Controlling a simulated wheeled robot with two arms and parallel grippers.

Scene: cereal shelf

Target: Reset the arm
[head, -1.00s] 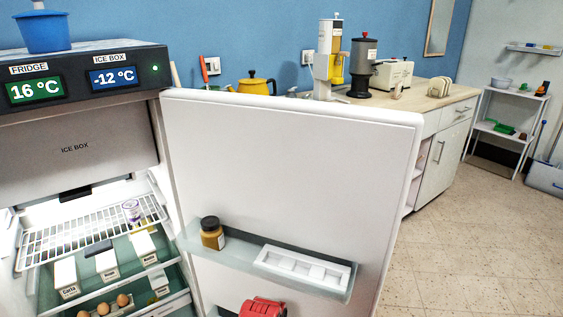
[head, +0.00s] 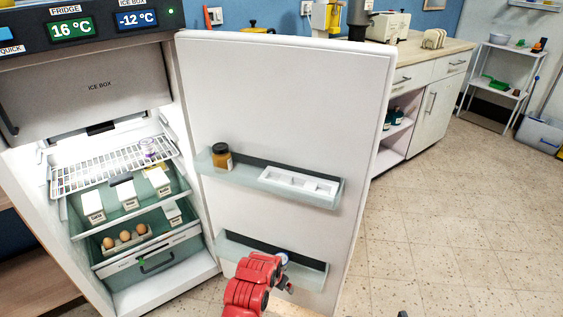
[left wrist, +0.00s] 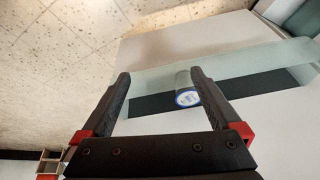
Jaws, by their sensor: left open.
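My left gripper (left wrist: 160,76) is open, its two black fingers spread apart in the left wrist view. A can with a white and blue end (left wrist: 187,97) stands on the lower door shelf, beyond the fingers and nearer the right one. I cannot tell whether a finger touches it. In the head view my red left arm comes up from the bottom edge in front of this lower door shelf (head: 232,250). The can (head: 283,258) shows there just beyond the wrist. The fingers are mostly hidden by the arm.
The fridge door (head: 285,100) stands wide open. Its upper shelf (head: 330,195) holds a brown jar (head: 221,156) and a white tray (head: 290,183). The lit fridge holds cartons, eggs (head: 124,237) and a drawer (head: 155,262). Floor (head: 470,210) is clear to the right.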

